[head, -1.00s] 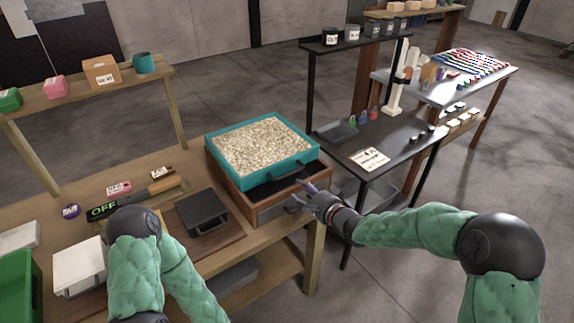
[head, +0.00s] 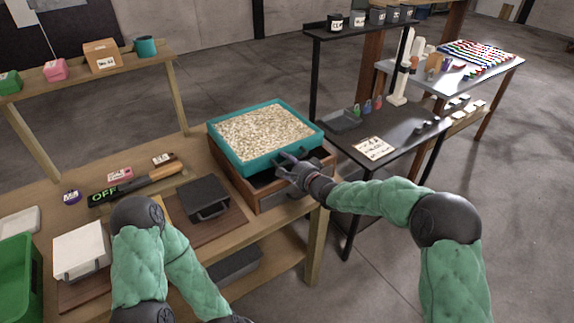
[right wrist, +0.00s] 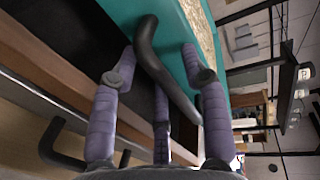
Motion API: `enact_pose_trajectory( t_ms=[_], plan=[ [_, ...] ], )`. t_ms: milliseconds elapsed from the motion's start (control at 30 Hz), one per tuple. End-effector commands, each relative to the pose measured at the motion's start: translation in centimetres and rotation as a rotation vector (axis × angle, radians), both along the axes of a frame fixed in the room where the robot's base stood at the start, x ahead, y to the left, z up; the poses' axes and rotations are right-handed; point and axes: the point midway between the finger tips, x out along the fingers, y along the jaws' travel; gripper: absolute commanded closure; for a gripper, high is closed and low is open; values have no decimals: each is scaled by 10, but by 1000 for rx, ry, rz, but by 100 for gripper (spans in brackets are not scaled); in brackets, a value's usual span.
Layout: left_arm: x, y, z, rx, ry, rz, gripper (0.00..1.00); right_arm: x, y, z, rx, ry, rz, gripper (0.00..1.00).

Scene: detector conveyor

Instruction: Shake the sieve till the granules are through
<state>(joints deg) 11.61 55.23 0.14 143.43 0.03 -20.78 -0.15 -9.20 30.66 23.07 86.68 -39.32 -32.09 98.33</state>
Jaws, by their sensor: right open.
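The teal sieve (head: 226,151) is full of pale granules (head: 262,132) and sits on top of a wooden box (head: 244,189) on the bench. My right gripper (head: 281,160) is at the sieve's front side, by its black handle. In the right wrist view the handle (right wrist: 166,72) passes between the spread fingers of the open right gripper (right wrist: 160,58), and the teal wall (right wrist: 172,25) is just beyond. I cannot tell whether the fingers touch the handle. My left arm reaches down in the front, with its gripper out of the picture.
A black lidded box (head: 204,198) and a black tool marked OFF (head: 135,186) lie on the bench left of the sieve. A white box (head: 81,250) and a green bin (head: 18,275) stand further left. A dark table (head: 400,138) stands close on the right.

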Motion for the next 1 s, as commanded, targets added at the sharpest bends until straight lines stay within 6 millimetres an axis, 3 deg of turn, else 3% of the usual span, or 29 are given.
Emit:
enact_pose_trajectory(
  t_ms=[133,167,300,567,800,1000],
  plan=[
    [0,0,0,0,0,0,60,0,0,0,0,0,0,54],
    [0,0,0,0,0,0,60,0,0,0,0,0,0,60],
    [0,0,0,0,0,0,60,0,0,0,0,0,0,100],
    [0,0,4,0,0,0,60,-4,-4,1,0,1,-1,100],
    [0,0,23,0,0,0,60,-36,-28,3,0,4,-3,100],
    [0,0,26,0,0,0,60,-47,-35,1,1,0,-1,100]
  ],
)
